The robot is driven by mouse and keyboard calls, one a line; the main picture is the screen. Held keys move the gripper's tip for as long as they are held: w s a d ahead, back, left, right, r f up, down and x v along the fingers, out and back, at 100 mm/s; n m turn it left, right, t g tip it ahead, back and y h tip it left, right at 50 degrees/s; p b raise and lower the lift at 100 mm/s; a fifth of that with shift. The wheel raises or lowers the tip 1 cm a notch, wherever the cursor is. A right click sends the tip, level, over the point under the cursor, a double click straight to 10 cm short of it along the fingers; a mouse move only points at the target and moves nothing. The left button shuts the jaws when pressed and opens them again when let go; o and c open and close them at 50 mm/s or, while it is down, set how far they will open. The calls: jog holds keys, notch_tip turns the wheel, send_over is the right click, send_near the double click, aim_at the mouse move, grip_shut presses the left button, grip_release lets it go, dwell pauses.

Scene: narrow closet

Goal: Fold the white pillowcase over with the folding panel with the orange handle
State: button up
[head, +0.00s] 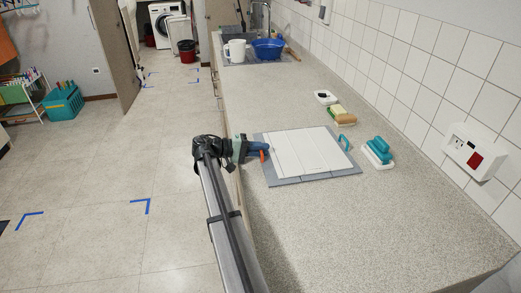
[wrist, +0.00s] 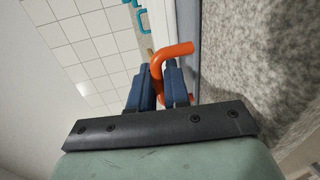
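The folding board (head: 312,177) lies on the counter, with grey panels. The white pillowcase (head: 308,150) lies flat on it, covering most of its middle. The orange handle (head: 264,153) is at the board's left edge, by the counter's front. My gripper (head: 258,151) reaches it from the left, low over the board's edge. In the wrist view, the orange handle (wrist: 172,52) runs between the two blue fingers of my gripper (wrist: 160,88), which close on it with no clear gap. The far handle end is partly hidden behind a finger.
A teal handle (head: 344,141) sits at the board's right edge. A teal brush (head: 379,149), a sponge (head: 341,115) and a small white dish (head: 325,97) stand near the tiled wall. The counter's near end is bare. A blue basin (head: 268,49) and white jug (head: 236,50) are far back.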

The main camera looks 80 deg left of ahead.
grip_shut()
jog(key=shift+r, duration=0.2)
